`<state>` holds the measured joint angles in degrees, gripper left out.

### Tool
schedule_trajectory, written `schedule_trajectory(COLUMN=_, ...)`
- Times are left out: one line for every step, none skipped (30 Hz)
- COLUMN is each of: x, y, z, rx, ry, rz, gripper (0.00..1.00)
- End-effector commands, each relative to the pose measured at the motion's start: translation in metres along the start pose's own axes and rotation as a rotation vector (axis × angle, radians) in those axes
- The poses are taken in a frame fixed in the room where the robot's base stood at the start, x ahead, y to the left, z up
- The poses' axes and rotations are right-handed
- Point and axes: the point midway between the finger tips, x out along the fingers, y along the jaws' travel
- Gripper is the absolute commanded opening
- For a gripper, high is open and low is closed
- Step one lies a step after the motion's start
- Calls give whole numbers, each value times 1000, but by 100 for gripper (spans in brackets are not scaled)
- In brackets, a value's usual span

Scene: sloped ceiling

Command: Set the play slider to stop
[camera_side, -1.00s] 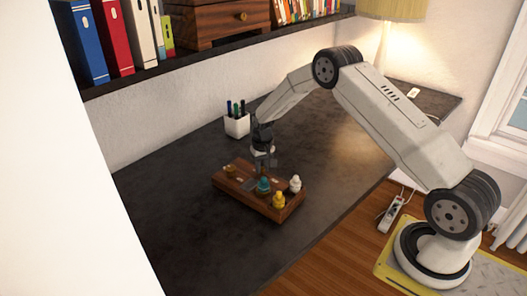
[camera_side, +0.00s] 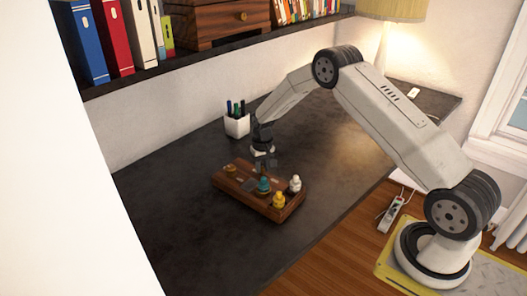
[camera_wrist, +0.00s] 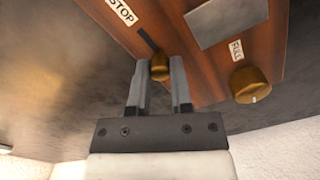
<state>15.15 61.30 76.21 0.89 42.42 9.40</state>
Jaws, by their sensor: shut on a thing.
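The wooden control box (camera_side: 240,192) lies on the dark desk in the side view. In the wrist view, a brass slider knob (camera_wrist: 159,68) sits at the end of a dark slot (camera_wrist: 147,40) in the box. The slot runs toward the STOP label (camera_wrist: 122,12), and the knob is at the end away from it. My gripper (camera_wrist: 160,68) has one finger on each side of the knob and is shut on it. The slider knob is too small to make out in the side view, where my gripper (camera_side: 265,164) is over the box's back edge.
A second brass knob (camera_wrist: 251,85) beside a FULL label (camera_wrist: 236,50) is right of my fingers. Teal (camera_side: 264,185), yellow (camera_side: 279,200) and white (camera_side: 295,184) pieces stand on the box. A pen cup (camera_side: 237,124) stands behind it. The desk's front is clear.

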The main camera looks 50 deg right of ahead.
Motion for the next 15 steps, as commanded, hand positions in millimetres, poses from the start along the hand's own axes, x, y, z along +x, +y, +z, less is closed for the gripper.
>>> schedule_trajectory(x=-1, y=0, z=0, rx=0, ry=2, rz=-1, gripper=0)
schedule_trajectory(x=-1, y=0, z=0, rx=0, ry=2, rz=-1, gripper=0)
schedule_trajectory(x=-1, y=1, z=1, rx=0, ry=1, rz=0, gripper=0)
schedule_trajectory(x=-1, y=1, z=2, rx=0, ry=1, rz=0, gripper=0)
schedule_trajectory(x=-1, y=2, z=3, rx=0, ry=1, rz=-1, gripper=0)
schedule_trajectory(x=-1, y=3, z=5, rx=0, ry=2, rz=-1, gripper=0)
schedule_trajectory(x=-1, y=4, z=7, rx=0, ry=2, rz=-1, gripper=0)
schedule_trajectory(x=-1, y=5, z=9, rx=0, ry=2, rz=-1, gripper=0)
schedule_trajectory(x=-1, y=6, z=12, rx=0, ry=2, rz=-1, gripper=0)
schedule_trajectory(x=-1, y=8, z=14, rx=0, ry=1, rz=0, gripper=0)
schedule_trajectory(x=-1, y=9, z=16, rx=0, ry=2, rz=-1, gripper=0)
schedule_trajectory(x=-1, y=10, z=18, rx=0, ry=2, rz=-1, gripper=0)
schedule_trajectory(x=-1, y=11, z=20, rx=0, ry=2, rz=-1, gripper=0)
schedule_trajectory(x=-1, y=11, z=21, rx=0, ry=2, rz=-1, gripper=0)
schedule_trajectory(x=-1, y=12, z=23, rx=0, ry=2, rz=-1, gripper=0)
